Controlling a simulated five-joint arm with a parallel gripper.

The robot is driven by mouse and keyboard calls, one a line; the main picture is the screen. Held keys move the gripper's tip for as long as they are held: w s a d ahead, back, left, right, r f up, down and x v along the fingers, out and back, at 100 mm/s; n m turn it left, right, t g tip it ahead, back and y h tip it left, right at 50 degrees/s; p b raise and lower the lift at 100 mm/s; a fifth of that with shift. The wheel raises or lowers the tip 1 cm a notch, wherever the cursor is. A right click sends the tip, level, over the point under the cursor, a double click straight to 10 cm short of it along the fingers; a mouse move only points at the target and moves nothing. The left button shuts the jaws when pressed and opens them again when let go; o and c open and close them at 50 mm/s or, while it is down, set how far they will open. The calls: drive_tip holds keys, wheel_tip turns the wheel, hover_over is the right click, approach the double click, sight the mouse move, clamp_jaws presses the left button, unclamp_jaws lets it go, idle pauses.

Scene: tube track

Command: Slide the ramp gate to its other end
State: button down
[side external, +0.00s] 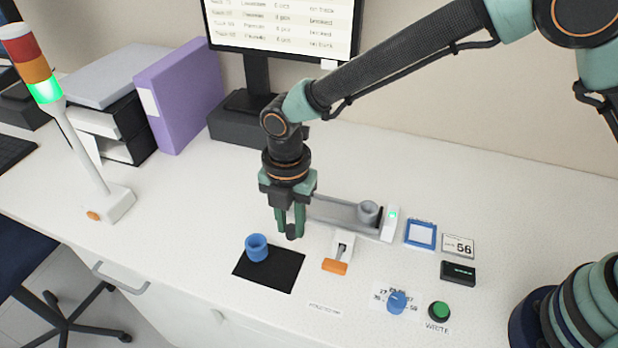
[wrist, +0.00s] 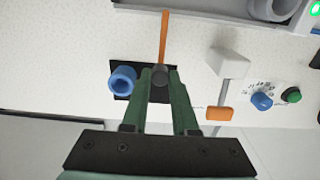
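The grey ramp track (side external: 340,212) lies at the middle of the desk, with a grey cup (side external: 368,212) at its right end. In the wrist view an orange bar (wrist: 164,38) runs from the track side to a dark round knob (wrist: 160,76). I take this bar and knob to be the ramp gate. In the side view the knob (side external: 292,231) shows low between my fingertips, and the bar is hidden. My gripper (side external: 291,225) points down at the left end of the track. Its fingers (wrist: 160,82) sit on both sides of the knob and appear to touch it.
A blue cup (side external: 257,247) stands on a black mat (side external: 270,278) left of the fingers. A white block with an orange lever (side external: 335,266) is close on the right. Further right are a blue dial (side external: 397,302) and a green button (side external: 439,311).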

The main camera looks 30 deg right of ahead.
drive_tip(key=shift+w+d, duration=1.65)
drive_tip(key=c, duration=0.9)
unclamp_jaws()
drive_tip(key=shift+c, duration=0.2)
drive_tip(key=shift+r, duration=2.55)
